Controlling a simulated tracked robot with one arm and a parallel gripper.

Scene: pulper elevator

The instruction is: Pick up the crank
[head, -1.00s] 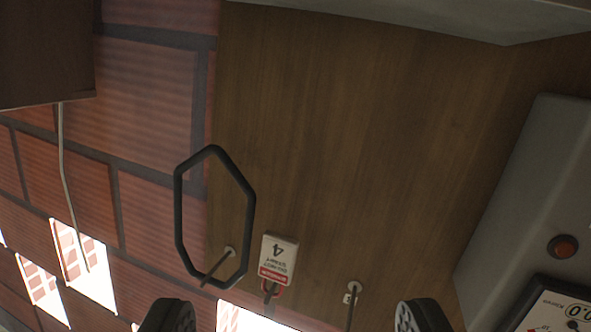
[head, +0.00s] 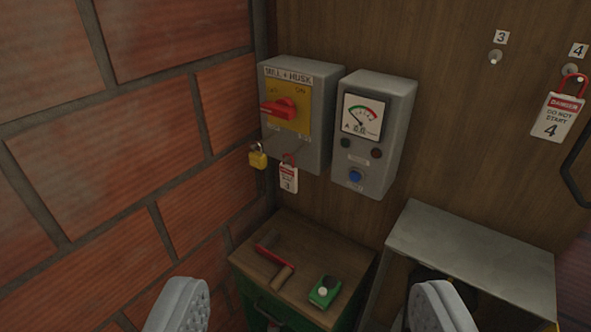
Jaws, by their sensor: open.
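The crank (head: 270,252) lies on the wooden top of a small green cabinet (head: 303,262) in the lower middle of the head view. It has a dark red arm and a light wooden handle (head: 283,277) that points toward me. My gripper (head: 312,308) is open and empty at the bottom edge, its two grey pads spread wide on either side of the cabinet. The crank shows between the pads and farther away, not touched by them.
A small green device (head: 325,291) lies right of the crank. Above hang a MILL + HUSK switch box (head: 327,85) with a padlock (head: 258,157) and tag, and a meter box (head: 393,100). A grey metal housing (head: 470,252) stands right; a brick wall (head: 120,180) is left.

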